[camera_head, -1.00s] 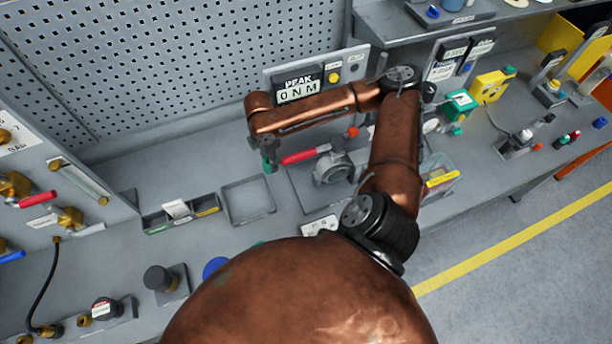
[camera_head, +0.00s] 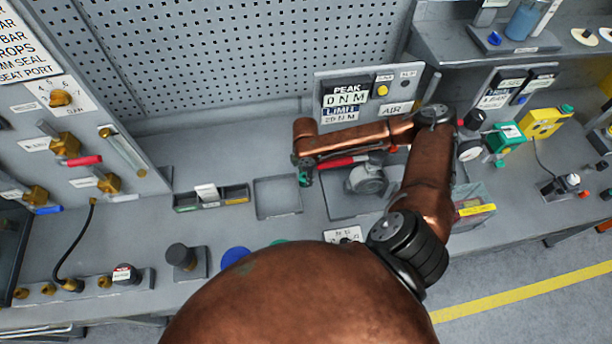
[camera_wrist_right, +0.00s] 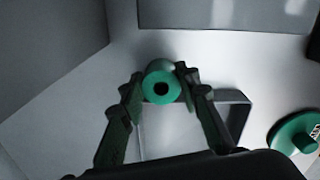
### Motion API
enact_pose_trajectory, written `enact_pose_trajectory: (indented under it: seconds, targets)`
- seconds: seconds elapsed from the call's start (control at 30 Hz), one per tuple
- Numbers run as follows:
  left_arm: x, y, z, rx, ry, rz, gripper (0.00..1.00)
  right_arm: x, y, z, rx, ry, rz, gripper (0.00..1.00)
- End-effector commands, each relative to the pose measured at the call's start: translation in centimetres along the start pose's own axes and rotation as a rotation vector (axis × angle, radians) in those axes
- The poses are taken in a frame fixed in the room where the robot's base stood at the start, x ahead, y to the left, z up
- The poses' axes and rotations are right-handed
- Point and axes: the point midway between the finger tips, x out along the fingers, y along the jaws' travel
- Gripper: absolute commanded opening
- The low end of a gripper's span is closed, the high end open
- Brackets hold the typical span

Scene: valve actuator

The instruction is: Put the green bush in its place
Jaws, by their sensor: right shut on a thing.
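The right wrist view shows the bush between the two fingertips of the gripper (camera_wrist_right: 160,78). In the head view the gripper is at the end of the copper arm, by the upper right of a square grey tray (camera_head: 277,214). The bush is small and partly hidden there. The tray's rim (camera_wrist_right: 243,112) shows below the bush in the wrist view. My left gripper is not in view.
A divided tray (camera_head: 212,197) with a white card stands left of the square tray. A grey valve body with a red handle (camera_head: 340,163) is close right of the gripper. A green disc (camera_wrist_right: 296,133) lies right in the wrist view. Perforated panel (camera_head: 230,60) stands behind.

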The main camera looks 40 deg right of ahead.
Motion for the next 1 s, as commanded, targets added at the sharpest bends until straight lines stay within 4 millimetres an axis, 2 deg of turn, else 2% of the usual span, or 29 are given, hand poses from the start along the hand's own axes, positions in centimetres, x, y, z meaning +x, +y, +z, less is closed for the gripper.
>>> enact_pose_trajectory:
  seconds: [0.2,0.23,0.47,0.8,0.87,1.0]
  targets:
    - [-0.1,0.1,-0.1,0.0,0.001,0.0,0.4,0.3,0.0,0.0,0.0,0.0,-0.001,0.0]
    - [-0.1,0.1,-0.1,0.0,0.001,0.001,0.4,0.3,0.0,0.0,0.0,0.0,0.0,0.31]
    - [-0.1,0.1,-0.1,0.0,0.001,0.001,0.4,0.3,0.0,0.0,0.0,0.0,0.0,0.47]
    - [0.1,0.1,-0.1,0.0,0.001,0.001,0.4,-0.1,0.0,0.0,0.0,0.0,0.001,0.48]
    - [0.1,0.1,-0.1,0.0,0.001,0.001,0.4,-0.6,0.1,0.0,0.0,0.0,0.002,0.48]
    - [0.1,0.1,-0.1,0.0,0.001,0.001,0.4,-2.9,0.1,0.1,0.0,-0.001,0.003,0.48]
